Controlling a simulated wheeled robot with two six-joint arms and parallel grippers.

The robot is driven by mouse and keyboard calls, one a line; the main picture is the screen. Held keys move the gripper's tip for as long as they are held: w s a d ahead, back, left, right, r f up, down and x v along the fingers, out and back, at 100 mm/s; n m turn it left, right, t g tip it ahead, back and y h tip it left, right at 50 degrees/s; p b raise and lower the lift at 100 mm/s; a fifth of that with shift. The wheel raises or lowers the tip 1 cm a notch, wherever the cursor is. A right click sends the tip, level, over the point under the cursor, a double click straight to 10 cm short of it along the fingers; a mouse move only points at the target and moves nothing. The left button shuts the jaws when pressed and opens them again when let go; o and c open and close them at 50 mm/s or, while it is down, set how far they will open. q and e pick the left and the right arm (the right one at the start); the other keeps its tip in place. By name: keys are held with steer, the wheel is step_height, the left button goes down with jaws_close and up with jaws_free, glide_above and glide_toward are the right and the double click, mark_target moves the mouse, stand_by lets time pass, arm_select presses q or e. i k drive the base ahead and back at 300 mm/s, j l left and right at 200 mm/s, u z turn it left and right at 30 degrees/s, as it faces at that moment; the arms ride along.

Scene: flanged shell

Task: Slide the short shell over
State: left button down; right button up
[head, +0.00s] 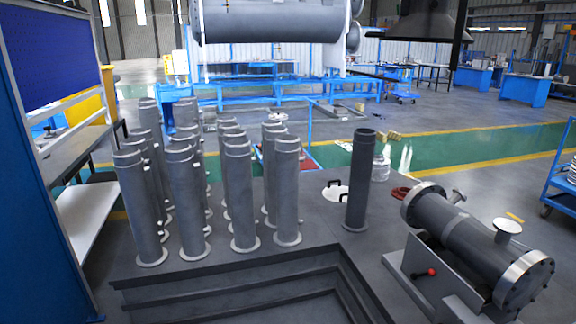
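A grey flanged shell (470,240) lies on a cradle (430,275) at the right, with a bolted flange at each end and two side nozzles on top. A red knob (432,271) sits on the cradle's front. A darker plain tube (361,185) stands upright alone left of it. Several grey shells (240,195) with base flanges stand upright in rows at the left. I cannot tell which of these is the short shell. Neither of my grippers shows in this view.
A blue cabinet (35,200) and shelf (88,210) stand at the left edge. A dark stepped recess (250,295) lies in front of the upright shells. A blue cart (562,185) is at the right edge. The green floor lane (480,145) behind looks mostly clear.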

mark_target(364, 139)
steer(key=i+j+z, duration=0.15)
steer(key=i, duration=0.35)
steer(key=i+z, duration=0.2)
steer(key=i, duration=0.3)
steer(key=i+j+z, duration=0.15)
steer(key=i+j, duration=0.15)
steer(key=i, duration=0.2)
